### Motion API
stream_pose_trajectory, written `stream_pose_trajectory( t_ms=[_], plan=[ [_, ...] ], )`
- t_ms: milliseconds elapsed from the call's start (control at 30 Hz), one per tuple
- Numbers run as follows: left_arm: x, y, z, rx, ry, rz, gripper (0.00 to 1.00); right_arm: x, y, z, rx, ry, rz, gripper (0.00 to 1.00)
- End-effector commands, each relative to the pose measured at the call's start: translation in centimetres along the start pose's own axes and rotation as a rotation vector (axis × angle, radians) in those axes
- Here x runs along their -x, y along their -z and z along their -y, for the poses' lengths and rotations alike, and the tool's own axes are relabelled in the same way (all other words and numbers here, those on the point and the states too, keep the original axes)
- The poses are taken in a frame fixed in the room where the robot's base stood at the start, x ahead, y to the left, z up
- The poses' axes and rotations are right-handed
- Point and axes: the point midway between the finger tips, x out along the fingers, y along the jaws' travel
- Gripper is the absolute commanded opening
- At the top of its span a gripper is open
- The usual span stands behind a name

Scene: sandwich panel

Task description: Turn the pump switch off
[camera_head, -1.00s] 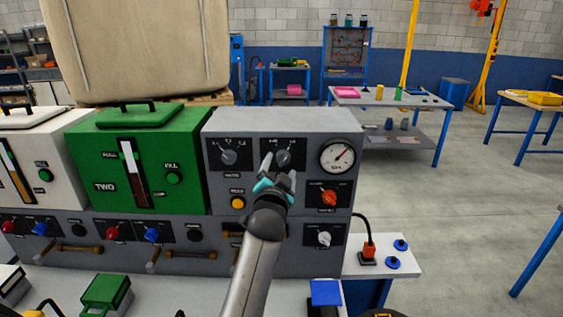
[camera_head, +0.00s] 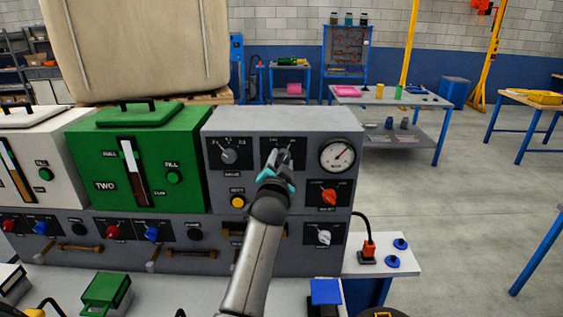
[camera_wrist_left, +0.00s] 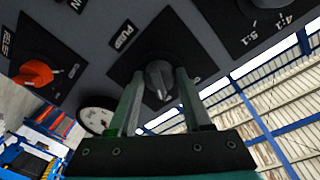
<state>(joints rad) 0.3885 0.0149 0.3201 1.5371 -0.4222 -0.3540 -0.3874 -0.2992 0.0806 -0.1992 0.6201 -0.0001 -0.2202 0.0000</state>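The pump switch is a dark grey knob (camera_wrist_left: 159,78) on a black plate labelled PUMP in the left wrist view. In the head view its black plate (camera_head: 298,146) is on the grey control panel (camera_head: 325,118), and my gripper mostly covers the knob. My left gripper (camera_head: 282,160) points at the knob. In the left wrist view its two fingers (camera_wrist_left: 158,90) are apart, one on each side of the knob, with small gaps visible; whether either touches it I cannot tell. My right gripper is not in view.
Close by are a ratio knob (camera_head: 229,157), a round gauge (camera_head: 338,156), an orange relief knob (camera_head: 329,196), a white knob (camera_head: 324,237) and a yellow button (camera_head: 237,202). A green tank (camera_head: 180,145) stands left. Open floor (camera_head: 460,220) lies right.

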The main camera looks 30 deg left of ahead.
Motion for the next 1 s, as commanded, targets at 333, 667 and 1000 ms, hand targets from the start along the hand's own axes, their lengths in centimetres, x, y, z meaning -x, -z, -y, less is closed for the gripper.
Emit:
stream_pose_trajectory(
  t_ms=[333, 667, 1000],
  plan=[
    [0.01, -0.01, 0.00, 0.000, 0.000, 0.000, 0.08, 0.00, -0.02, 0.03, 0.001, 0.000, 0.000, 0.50],
    [0.01, -0.02, -0.02, 0.012, 0.001, -0.001, 0.00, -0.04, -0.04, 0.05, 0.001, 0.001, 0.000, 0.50],
    [0.01, -0.11, -0.19, 0.171, 0.011, -0.013, 0.00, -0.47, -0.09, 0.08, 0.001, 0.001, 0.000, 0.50]
  ],
)
